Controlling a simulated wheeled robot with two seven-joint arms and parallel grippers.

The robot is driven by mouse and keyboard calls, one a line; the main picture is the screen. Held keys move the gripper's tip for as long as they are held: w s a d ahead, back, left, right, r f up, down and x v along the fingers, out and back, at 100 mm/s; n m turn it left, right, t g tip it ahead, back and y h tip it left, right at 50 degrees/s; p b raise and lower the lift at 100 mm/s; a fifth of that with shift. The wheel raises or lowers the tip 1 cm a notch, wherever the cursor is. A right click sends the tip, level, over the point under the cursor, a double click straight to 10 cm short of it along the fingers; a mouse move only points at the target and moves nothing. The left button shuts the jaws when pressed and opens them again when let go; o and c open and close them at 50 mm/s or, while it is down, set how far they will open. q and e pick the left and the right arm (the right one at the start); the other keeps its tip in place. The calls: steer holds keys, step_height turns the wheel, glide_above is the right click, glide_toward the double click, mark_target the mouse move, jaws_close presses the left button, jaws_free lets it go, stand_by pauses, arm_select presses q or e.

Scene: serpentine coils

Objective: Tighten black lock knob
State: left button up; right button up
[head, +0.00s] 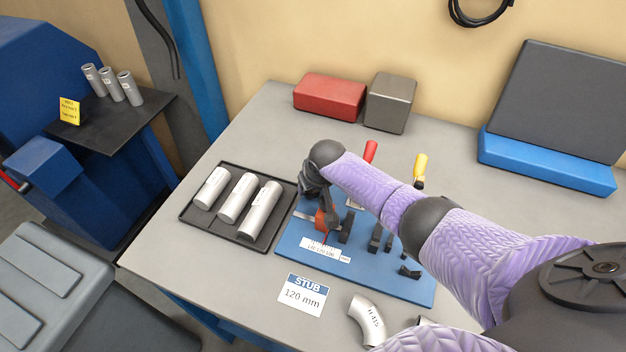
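A blue fixture plate (357,276) lies on the grey table, with a white printed scale (325,250) at its front left. An orange-and-black part (326,217) stands on the plate behind the scale. Several small black blocks (375,238) stand to its right. My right arm reaches in from the right over the plate. My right gripper (316,190) points down at the orange-and-black part. The gripper and that part overlap in view, so I cannot tell whether they touch. I cannot make out the black lock knob separately. My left gripper is not in view.
A black tray (188,217) with three metal tubes is left of the plate. A "STUB 120 mm" card (302,295) and a curved pipe (366,318) lie in front. Red (329,97) and grey (390,102) boxes stand behind. Red- and yellow-handled tools are behind my arm.

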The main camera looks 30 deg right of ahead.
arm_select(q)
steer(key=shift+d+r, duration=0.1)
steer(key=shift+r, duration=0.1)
arm_select(e)
steer(key=shift+r, duration=0.1)
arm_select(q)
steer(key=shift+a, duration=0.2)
arm_select(e)
steer(key=shift+w, duration=0.1)
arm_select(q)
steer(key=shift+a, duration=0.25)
arm_select(e)
steer(key=o, duration=1.3)
arm_select(q)
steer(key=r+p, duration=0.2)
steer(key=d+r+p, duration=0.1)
steer(key=p, duration=0.1)
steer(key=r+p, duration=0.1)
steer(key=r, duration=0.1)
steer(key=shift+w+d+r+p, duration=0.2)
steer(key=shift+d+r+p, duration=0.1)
steer(key=shift+p, duration=0.1)
arm_select(e)
steer(key=v, duration=1)
steer(key=shift+a, duration=0.1)
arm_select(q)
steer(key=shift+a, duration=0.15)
